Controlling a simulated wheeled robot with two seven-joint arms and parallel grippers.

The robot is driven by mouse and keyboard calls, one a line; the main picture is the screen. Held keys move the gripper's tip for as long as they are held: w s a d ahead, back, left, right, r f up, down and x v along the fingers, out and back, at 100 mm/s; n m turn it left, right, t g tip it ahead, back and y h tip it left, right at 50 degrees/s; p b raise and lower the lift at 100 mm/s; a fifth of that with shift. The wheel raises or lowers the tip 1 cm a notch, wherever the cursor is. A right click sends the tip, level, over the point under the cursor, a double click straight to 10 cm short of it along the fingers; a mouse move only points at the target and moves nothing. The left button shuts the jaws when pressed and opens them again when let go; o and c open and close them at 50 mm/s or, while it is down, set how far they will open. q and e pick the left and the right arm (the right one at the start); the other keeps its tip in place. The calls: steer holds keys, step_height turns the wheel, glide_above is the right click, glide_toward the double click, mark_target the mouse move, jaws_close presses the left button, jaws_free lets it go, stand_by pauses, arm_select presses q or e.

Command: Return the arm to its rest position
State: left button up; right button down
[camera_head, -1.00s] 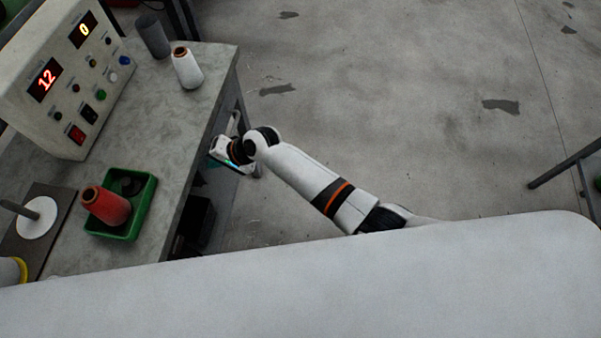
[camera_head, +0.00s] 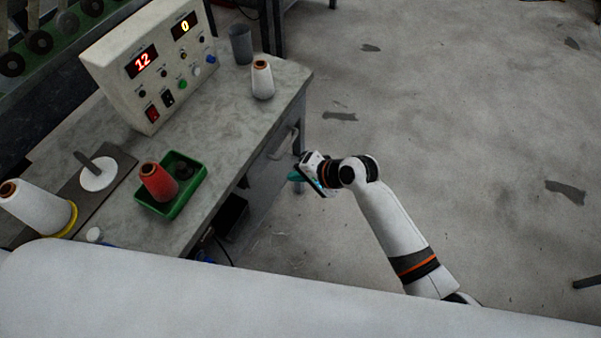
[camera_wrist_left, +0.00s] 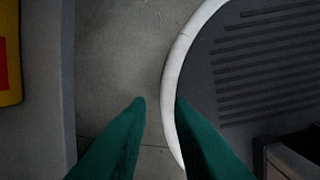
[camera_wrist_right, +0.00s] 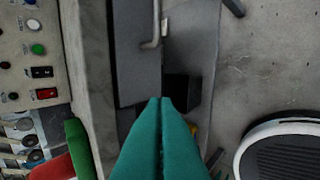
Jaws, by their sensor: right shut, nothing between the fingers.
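My right gripper (camera_head: 295,176) is beside the right edge of the workbench, below its top, at the end of the white right arm (camera_head: 390,220). In the right wrist view its teal fingers (camera_wrist_right: 166,102) are pressed together with nothing between them. My left gripper does not show in the head view. In the left wrist view its teal fingers (camera_wrist_left: 160,103) stand apart with nothing between them, above the floor.
The workbench (camera_head: 225,125) carries a control box (camera_head: 125,92), a green tray (camera_head: 187,200) with a red cone (camera_head: 158,182), a white cone (camera_head: 262,82) and a grey cup (camera_head: 241,46). Open floor (camera_head: 450,110) lies right.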

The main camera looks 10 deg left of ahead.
steer(key=s+d+f+h, duration=0.3)
steer(key=s+d+f, duration=0.2)
steer(key=d+f, duration=0.6)
steer(key=s+d+f+h, duration=0.3)
steer(key=s+d+f, duration=0.3)
steer(key=f, duration=0.9)
steer(key=s+d+f+n+h, duration=0.1)
steer(key=s+d+f, duration=0.3)
steer(key=s, duration=0.5)
steer(key=s+d+f+n+g+h, duration=0.1)
steer(key=s+d+f+n, duration=0.2)
steer(key=s, duration=0.6)
steer(key=s+d+f+n+g+h, duration=0.1)
steer(key=s+d+f+n, duration=0.1)
steer(key=s+d+f, duration=0.2)
steer(key=s+d, duration=0.3)
steer(key=s, duration=0.2)
steer(key=shift+d+f, duration=0.2)
steer(key=shift+f, duration=0.1)
steer(key=shift+s, duration=0.1)
